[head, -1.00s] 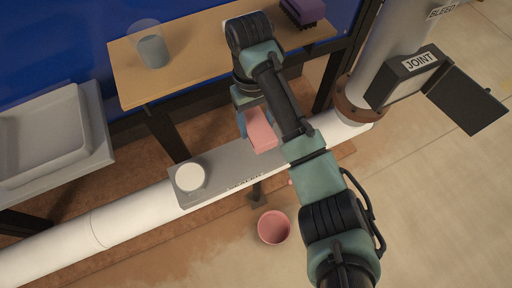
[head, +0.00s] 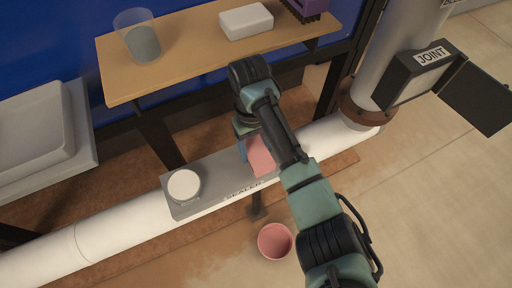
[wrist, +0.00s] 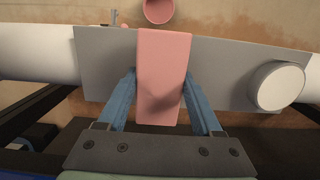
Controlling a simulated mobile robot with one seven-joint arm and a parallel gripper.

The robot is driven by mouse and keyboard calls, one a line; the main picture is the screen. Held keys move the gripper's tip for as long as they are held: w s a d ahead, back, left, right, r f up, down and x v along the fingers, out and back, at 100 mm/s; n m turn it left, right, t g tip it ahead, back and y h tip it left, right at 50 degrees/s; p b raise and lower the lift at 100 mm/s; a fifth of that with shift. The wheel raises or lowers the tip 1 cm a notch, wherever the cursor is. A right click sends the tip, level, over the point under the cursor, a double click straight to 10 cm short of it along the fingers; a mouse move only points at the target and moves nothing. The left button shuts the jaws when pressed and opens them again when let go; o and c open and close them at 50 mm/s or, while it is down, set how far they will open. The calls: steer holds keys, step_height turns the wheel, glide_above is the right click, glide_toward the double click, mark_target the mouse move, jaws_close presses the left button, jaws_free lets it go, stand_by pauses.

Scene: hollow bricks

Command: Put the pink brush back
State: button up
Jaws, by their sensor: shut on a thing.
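The pink brush (head: 260,155) is a plain pink block; no bristles show. My gripper (wrist: 160,88) is shut on it, with one blue finger on each side in the wrist view, where the brush (wrist: 162,60) is upright in the picture. In the head view my gripper (head: 248,140) and the brush are over the right part of a grey plate (head: 215,185) marked SEALER on the white pipe. I cannot tell whether the brush touches the plate. My arm partly covers the gripper in the head view.
A white round cap (head: 184,186) stands on the plate's left end. A pink cup (head: 275,241) is on the floor below. The wooden shelf (head: 190,60) holds a glass (head: 138,36), a white block (head: 246,21) and a purple brush (head: 306,8). A grey tray (head: 35,135) is left.

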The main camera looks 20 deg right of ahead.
mark_target(254, 147)
steer(key=o, duration=1.2)
steer(key=shift+f, duration=0.1)
steer(key=r+p, duration=0.1)
steer(key=r, duration=0.4)
steer(key=w+r+p, duration=0.1)
steer(key=r, duration=0.1)
steer(key=shift+r+p, duration=0.3)
steer(key=shift+r, duration=0.1)
steer(key=shift+s+f, duration=0.1)
